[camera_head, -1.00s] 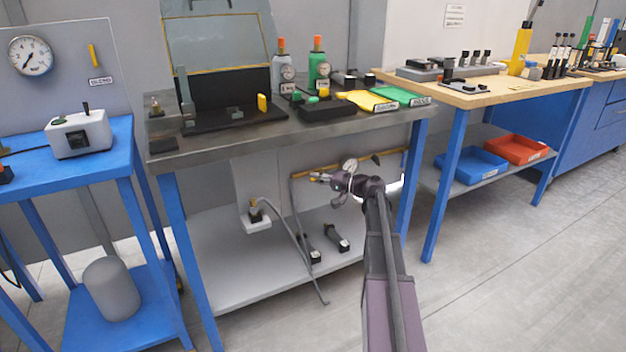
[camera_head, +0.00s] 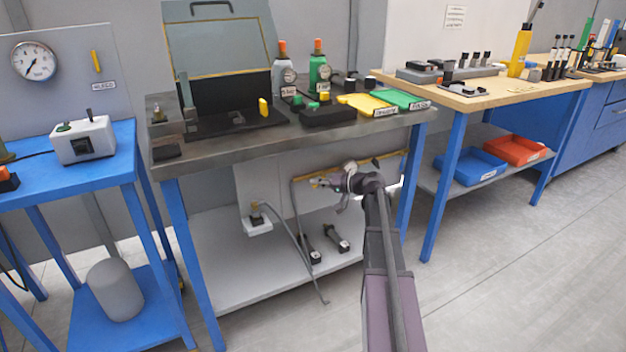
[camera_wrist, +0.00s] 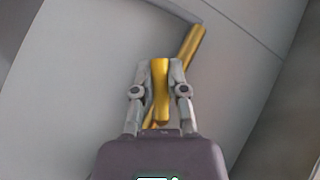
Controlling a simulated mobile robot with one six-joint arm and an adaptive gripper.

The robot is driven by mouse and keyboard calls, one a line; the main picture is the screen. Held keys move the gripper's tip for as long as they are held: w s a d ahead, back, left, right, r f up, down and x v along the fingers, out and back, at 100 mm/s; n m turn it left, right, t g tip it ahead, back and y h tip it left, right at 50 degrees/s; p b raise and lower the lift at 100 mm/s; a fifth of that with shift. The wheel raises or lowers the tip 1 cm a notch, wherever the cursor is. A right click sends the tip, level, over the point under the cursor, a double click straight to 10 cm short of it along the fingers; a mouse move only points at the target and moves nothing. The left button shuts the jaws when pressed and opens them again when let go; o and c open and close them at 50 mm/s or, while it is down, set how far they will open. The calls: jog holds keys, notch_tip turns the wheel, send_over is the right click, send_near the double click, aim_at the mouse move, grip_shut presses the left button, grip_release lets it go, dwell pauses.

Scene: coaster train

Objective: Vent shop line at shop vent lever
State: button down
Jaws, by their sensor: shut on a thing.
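In the wrist view, a short yellow lever (camera_wrist: 160,90) stands upright between the two grey fingers of my gripper (camera_wrist: 160,66). The gripper is shut on it, with a finger on each side. A yellow pipe (camera_wrist: 192,48) runs diagonally behind the lever. In the head view, my gripper (camera_head: 322,183) is below the steel bench top, near the yellow pipe (camera_head: 338,170) at the back. My wrist and arm hide part of the pipe there. The lever is too small to make out clearly in that view.
The steel bench (camera_head: 380,128) lies above my arm, holding bottles with gauges and yellow and green pads. Its lower shelf (camera_head: 235,285) carries dark tools (camera_head: 337,238) and a hose. A blue table (camera_head: 130,165) stands left, a wooden-topped bench (camera_head: 500,97) right. Open floor lies at right.

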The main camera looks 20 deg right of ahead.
jog(key=n+h+p, duration=0.1)
jog(key=d+n+g+h+p, duration=0.1)
jog(key=h+p, duration=0.1)
jog(key=n+h+p, duration=0.1)
jog(key=shift+d+f, duration=0.2)
jog(key=shift+f, duration=0.2)
jog(key=n+h, duration=0.1)
jog(key=d+n+h+p, duration=0.1)
jog(key=h, duration=0.1)
jog(key=g+h+p, duration=0.1)
jog(key=shift+w+d+f+n+h, duration=0.1)
jog(key=shift+d+f+n+h, duration=0.1)
jog(key=shift+f+n+h, duration=0.15)
jog(key=c, duration=0.7)
grip_release()
jog(key=shift+o, duration=0.2)
jog(key=shift+s, duration=0.2)
